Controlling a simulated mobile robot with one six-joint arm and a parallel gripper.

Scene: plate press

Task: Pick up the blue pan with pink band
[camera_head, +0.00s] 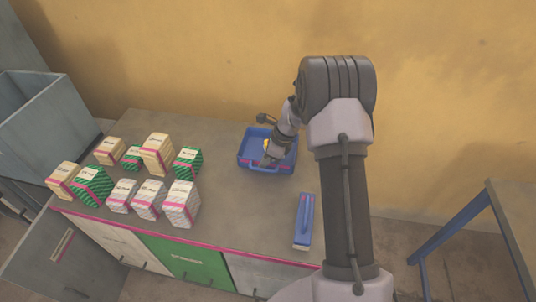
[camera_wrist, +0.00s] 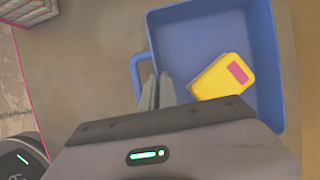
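The blue pan (camera_head: 245,158) sits on the table towards its back right. It is a shallow tray with a loop handle on its near side and a pink band there. In the wrist view the blue pan (camera_wrist: 265,40) fills the upper right, with its handle at its left. A yellow block with a pink label (camera_wrist: 224,77) lies inside it. My gripper (camera_wrist: 158,84) is at the handle-side wall, one finger beside the handle and the other at the pan's inside. The finger gap is narrow, and whether they press on the wall is unclear.
Several cream, green and white packets (camera_head: 150,198) stand on the left of the table. A blue-handled tool (camera_head: 304,220) lies near the front right edge. A grey bin (camera_head: 45,115) is at the far left. A wall is behind. Bare tabletop surrounds the pan.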

